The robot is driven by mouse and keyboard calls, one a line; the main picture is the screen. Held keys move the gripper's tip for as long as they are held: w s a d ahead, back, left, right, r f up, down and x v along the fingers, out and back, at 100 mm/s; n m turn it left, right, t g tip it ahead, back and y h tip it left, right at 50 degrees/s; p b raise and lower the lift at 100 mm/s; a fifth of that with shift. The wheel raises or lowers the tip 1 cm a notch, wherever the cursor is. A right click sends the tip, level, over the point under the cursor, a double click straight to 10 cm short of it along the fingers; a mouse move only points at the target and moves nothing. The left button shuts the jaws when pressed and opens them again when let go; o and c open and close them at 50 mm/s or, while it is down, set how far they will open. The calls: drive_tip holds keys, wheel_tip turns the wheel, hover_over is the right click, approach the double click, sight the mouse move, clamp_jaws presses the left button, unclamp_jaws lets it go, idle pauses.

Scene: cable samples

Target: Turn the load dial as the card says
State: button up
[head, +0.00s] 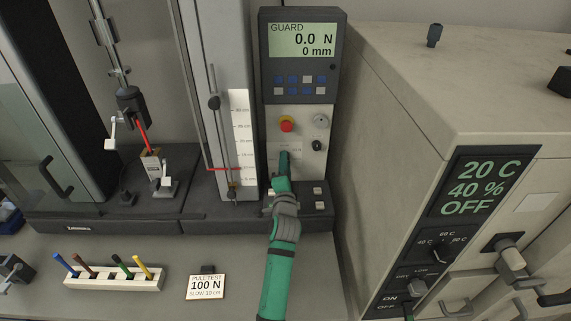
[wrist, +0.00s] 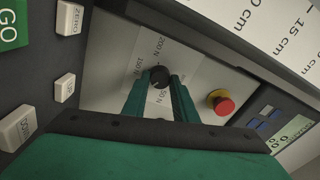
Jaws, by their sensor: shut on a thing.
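The card (head: 206,287) on the bench reads "PULL TEST 100 N SLOW 10 cm". The load dial (wrist: 159,76) is a small black knob on a pale panel, with labels 50 N, 100 N and 200 N around it in the wrist view. My gripper (wrist: 161,84) has its two green fingers on either side of the dial, shut on it. I cannot tell for sure which label the dial points to. In the head view my gripper (head: 284,158) reaches the panel below the red button and hides the dial.
The display (head: 303,40) reads GUARD, 0.0 N, 0 mm. A red emergency button (head: 286,124) sits just above my gripper; a black knob (head: 316,145) is to its right. A rack (head: 115,278) of coloured cable samples stands front left. A beige chamber (head: 400,130) crowds the right side.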

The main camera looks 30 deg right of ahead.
drive_tip(key=o, duration=1)
drive_tip(key=shift+o, duration=0.2)
drive_tip(key=v, duration=1.1)
